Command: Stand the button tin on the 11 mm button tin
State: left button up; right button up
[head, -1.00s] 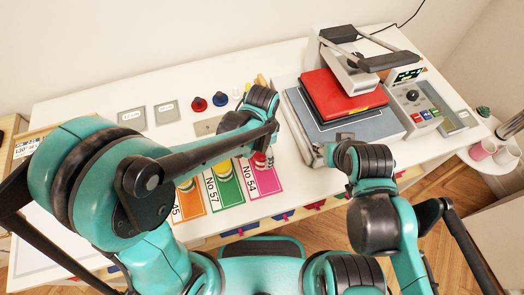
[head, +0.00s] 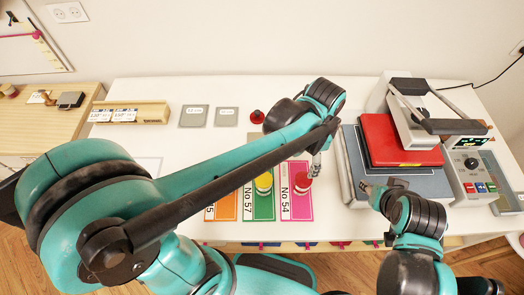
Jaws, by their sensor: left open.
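My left gripper (head: 315,170) points down over the pink No 54 card, just above and right of a small round red-topped piece (head: 303,181). It is open, and nothing shows in its jaws. A yellow-topped round piece (head: 264,182) stands on the green No 57 card. I cannot tell which thing is either button tin. My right gripper (head: 369,190) is by the press's left front edge, its jaws unclear.
The heat press (head: 402,140) with its red pad fills the right of the white table (head: 150,90). A red knobbed piece (head: 257,117) stands behind my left arm. A wooden rack (head: 130,112) is at back left. My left arm hides much of the table's middle.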

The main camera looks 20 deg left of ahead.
pick_arm(q)
jog(key=s+a+r+n+t, duration=0.1)
jog(key=s+a+n+t, duration=0.1)
jog(key=a+n, duration=0.4)
jog(key=s+a+r+n+t, duration=0.2)
jog(key=a+n, duration=0.4)
jog(key=a, duration=0.5)
jog(key=shift+s+t, duration=0.7)
jog(key=shift+t, duration=0.7)
jog(key=shift+a, duration=0.1)
